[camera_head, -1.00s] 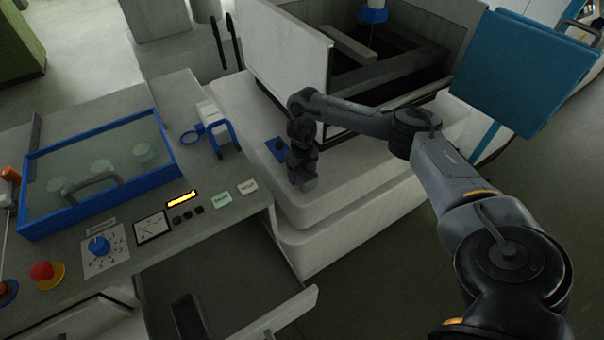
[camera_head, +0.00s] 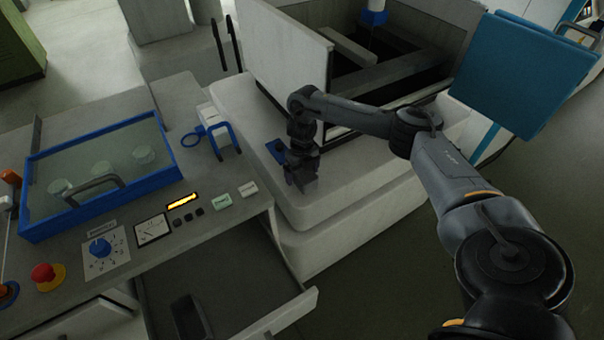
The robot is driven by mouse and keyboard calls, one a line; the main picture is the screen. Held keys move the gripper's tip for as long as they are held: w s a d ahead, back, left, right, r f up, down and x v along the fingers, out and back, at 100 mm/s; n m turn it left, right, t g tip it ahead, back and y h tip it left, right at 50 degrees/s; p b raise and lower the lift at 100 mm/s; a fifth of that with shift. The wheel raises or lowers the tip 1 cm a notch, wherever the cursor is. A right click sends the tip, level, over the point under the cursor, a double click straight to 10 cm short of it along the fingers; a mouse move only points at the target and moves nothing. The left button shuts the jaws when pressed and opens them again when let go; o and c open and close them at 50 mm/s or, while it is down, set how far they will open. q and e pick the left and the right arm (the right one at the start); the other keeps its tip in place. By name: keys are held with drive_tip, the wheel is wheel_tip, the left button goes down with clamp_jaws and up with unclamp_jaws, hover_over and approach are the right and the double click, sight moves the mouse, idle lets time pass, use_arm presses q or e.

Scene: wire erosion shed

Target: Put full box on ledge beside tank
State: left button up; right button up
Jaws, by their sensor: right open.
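A small blue box-like thing (camera_head: 276,150) with a dark top sits on the pale ledge (camera_head: 345,190) in front of the tank (camera_head: 292,45). Part of it is hidden behind my right arm, and I cannot tell what is in it. My right gripper (camera_head: 304,188) points down over the ledge, just right of and nearer than the blue thing. Its fingers are apart, with nothing seen between them. My left gripper is not in view.
A bench on the left carries a blue-framed glass lid (camera_head: 95,175), a blue bracket (camera_head: 222,140), a dial (camera_head: 101,246) and a red button (camera_head: 42,272). An open drawer (camera_head: 285,315) juts out below. A teal panel (camera_head: 522,75) stands at the right. The ledge's front right is clear.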

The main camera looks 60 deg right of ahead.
sight(302, 180)
wheel_tip(302, 180, up, 11)
drive_tip(key=p, duration=0.6)
